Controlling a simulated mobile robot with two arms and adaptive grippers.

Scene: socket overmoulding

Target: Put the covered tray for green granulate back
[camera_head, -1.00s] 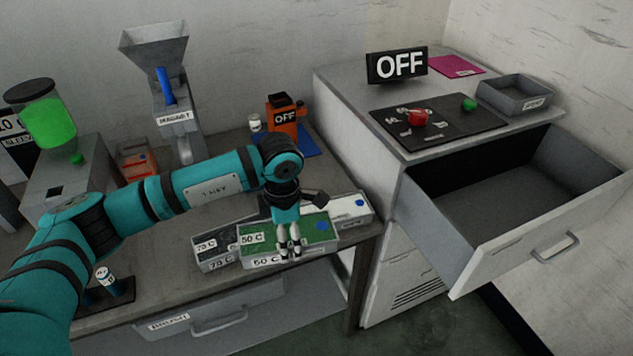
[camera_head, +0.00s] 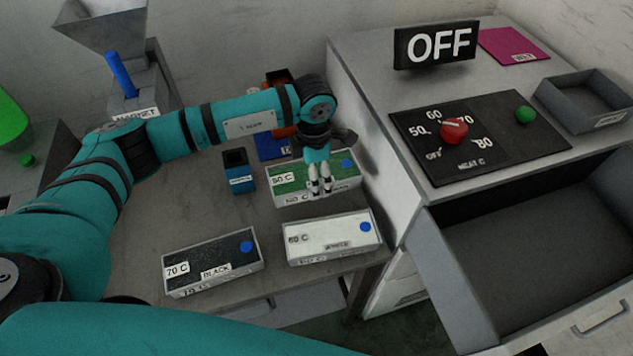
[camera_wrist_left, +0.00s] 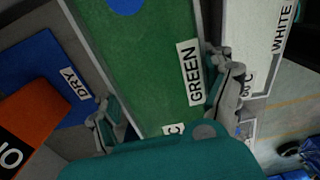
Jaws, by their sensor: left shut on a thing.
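The covered tray for green granulate (camera_head: 302,181) has a green top, a "50 C" label and a blue dot. It is at the back right of the bench, beside the cabinet's side. My left gripper (camera_head: 320,188) is shut on it from above. In the left wrist view the green tray (camera_wrist_left: 150,60) lies between the fingers of the left gripper (camera_wrist_left: 168,105), with its "GREEN" label showing. I cannot tell whether the tray touches the bench. My right gripper is not in view.
The white tray (camera_head: 325,236) and black tray (camera_head: 205,267) stand at the bench's front. A small blue container (camera_head: 238,172) is left of the green tray. A blue "DRY" mat (camera_head: 270,147) lies behind. The cabinet's drawer (camera_head: 540,225) stands open at right.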

